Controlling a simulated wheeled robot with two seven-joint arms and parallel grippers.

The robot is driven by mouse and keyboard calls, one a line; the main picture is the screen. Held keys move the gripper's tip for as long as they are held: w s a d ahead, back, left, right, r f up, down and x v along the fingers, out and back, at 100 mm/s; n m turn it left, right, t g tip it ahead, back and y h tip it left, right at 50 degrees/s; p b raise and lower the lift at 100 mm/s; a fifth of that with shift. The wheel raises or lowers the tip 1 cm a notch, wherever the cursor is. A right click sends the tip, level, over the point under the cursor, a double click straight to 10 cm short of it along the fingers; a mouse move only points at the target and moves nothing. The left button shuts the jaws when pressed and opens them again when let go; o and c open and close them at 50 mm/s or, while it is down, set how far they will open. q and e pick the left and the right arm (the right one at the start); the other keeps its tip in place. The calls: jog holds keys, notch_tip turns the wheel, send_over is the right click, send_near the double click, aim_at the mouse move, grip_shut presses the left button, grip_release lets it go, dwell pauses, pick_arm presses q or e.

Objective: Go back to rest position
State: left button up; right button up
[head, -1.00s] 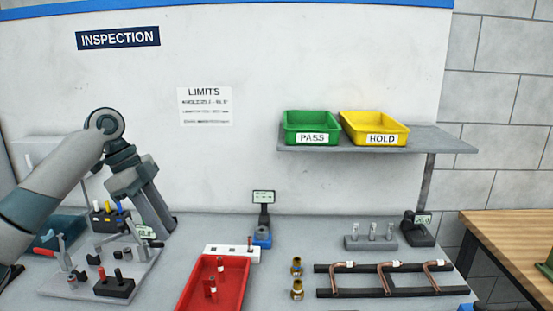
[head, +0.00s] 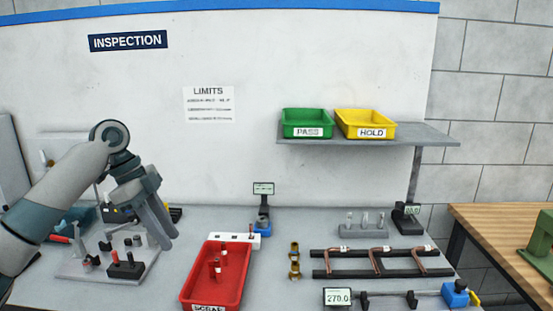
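My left gripper (head: 160,240) hangs from my arm at the left, pointing down over the back left of the bench. It holds nothing that I can see. My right gripper is not in view.
Copper tubes (head: 378,262) lie across a black rack at the right. Brass fittings (head: 294,262) stand left of it. A gauge reading 270.0 (head: 338,297) is at the front. A shelf (head: 430,136) holds green (head: 307,116) and yellow (head: 365,118) bins.

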pick_arm(q)
jog(key=s+d+f+n+t, duration=0.15)
jog(key=s+d+f, duration=0.3)
jog(key=f, duration=0.65)
jog(key=s+d+f+n, duration=0.25)
jog(key=s+f, duration=0.25)
jog(key=f, duration=0.6)
jog(key=s+d+f+n, duration=0.1)
jog(key=s+d+f, duration=0.35)
jog(key=f, duration=0.55)
jog(key=s+a+f+n+t+y, duration=0.1)
jog(key=s+f+n, duration=0.25)
jog(key=s, duration=0.25)
jog(key=s+f+n+t, duration=0.1)
jog(key=s+f+n, duration=0.1)
jog(key=s+f, duration=0.3)
jog(key=s+a+n+y, duration=0.2)
jog(key=s+a+n, duration=0.15)
jog(key=s, duration=0.45)
jog(key=s+a+n+y, duration=0.1)
jog(key=s+a+n, duration=0.1)
jog(key=s+a, duration=0.35)
jog(key=s+d+f+g, duration=0.1)
jog(key=s+f, duration=0.1)
jog(key=f, duration=1.3)
jog(key=s+f, duration=0.2)
jog(key=f, duration=1.2)
jog(key=s+a+f+g, duration=0.1)
jog(key=s+a+f, duration=0.2)
jog(key=s+f, duration=1.4)
